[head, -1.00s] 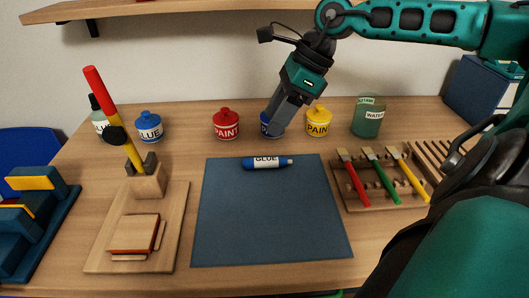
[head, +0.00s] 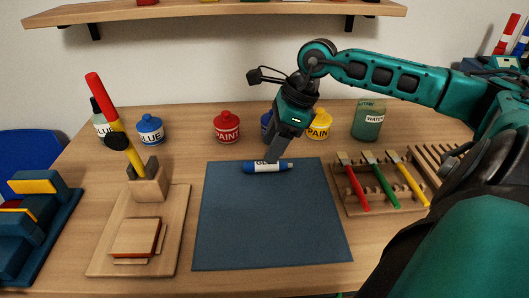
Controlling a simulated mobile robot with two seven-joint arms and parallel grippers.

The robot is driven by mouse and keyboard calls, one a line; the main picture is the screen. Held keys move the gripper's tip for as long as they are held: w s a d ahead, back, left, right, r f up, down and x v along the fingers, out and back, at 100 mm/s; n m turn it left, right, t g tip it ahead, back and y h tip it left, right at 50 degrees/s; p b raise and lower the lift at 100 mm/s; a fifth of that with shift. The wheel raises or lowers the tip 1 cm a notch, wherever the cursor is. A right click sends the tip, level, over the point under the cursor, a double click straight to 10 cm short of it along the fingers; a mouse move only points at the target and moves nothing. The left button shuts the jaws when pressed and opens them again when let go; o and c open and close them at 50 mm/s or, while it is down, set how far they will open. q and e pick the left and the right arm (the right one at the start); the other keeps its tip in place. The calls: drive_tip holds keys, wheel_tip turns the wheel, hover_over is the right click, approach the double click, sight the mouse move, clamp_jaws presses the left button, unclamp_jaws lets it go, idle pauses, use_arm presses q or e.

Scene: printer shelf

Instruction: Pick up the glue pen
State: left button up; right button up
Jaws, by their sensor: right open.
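The glue pen (head: 255,167) is a blue cylinder with a white label and a pale tip at its right end. It lies flat across the far edge of the dark blue mat (head: 268,225). My right gripper (head: 274,157) is open and points down at the pen, its fingers over the right part of the label. The fingers hide part of the label. I cannot tell whether they touch the pen. My left gripper is not in view.
Paint pots, red (head: 227,128), blue and yellow (head: 319,125), stand behind the mat; my gripper partly covers the blue one. A brush rack (head: 350,207) is at right. A wooden board (head: 104,260) with a holder is at left. A shelf (head: 220,12) hangs above.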

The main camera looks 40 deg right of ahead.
sight(261, 162)
drive_tip(key=x, duration=0.4)
drive_tip(key=shift+w+a+f, duration=0.1)
drive_tip(key=shift+w+f, duration=0.2)
drive_tip(key=shift+w, duration=0.05)
drive_tip(key=shift+f, duration=0.25)
drive_tip(key=shift+f, duration=0.2)
clamp_jaws()
idle(0.4)
